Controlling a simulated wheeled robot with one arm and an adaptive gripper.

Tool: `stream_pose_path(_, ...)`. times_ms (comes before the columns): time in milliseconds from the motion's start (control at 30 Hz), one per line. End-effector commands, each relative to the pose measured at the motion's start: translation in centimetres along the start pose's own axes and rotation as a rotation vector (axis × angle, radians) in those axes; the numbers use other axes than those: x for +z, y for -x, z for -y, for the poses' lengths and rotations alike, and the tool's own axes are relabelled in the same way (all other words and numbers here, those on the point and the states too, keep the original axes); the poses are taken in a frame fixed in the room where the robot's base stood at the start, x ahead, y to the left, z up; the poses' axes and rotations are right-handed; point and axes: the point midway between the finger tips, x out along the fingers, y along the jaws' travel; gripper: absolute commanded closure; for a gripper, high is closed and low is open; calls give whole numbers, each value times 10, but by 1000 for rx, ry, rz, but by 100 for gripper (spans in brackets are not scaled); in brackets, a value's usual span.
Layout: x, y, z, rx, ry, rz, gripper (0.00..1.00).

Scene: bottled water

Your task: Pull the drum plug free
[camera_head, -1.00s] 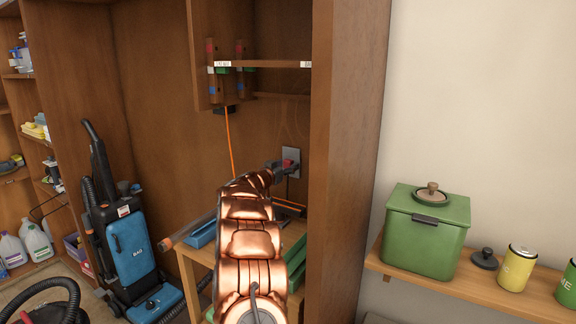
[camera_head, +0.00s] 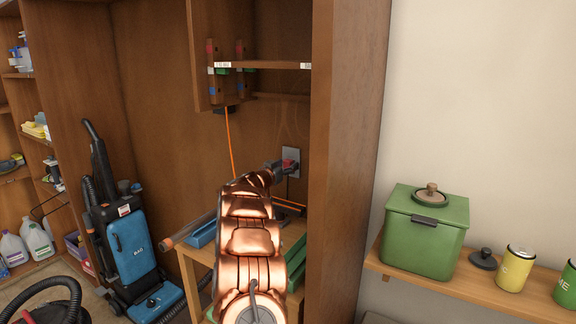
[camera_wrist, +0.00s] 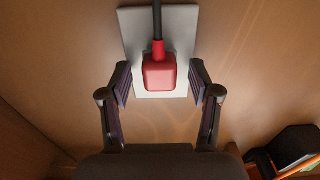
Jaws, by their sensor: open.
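A red plug (camera_wrist: 159,72) with a black cord sits at a pale grey wall outlet plate (camera_wrist: 184,24) in the wrist view. My gripper (camera_wrist: 159,82) is open, with one finger on each side of the plug and a gap between each finger and the plug. Whether the plug is fully seated cannot be told. No label naming it is visible.
A wooden upright (camera_head: 340,200) stands close to the right of my arm. A blue vacuum cleaner (camera_head: 130,245) stands left. An orange cord (camera_head: 230,145) hangs behind my arm. A dark box (camera_wrist: 294,146) is at lower right.

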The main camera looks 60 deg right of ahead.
Motion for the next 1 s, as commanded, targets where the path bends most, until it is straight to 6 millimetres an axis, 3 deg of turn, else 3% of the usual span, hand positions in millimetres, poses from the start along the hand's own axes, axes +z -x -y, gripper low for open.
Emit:
stream_pose_path(800, 0, 0, 0, 0, 0, 0, 38)
stream_pose_path(1000, 0, 0, 0, 0, 0, 0, 58)
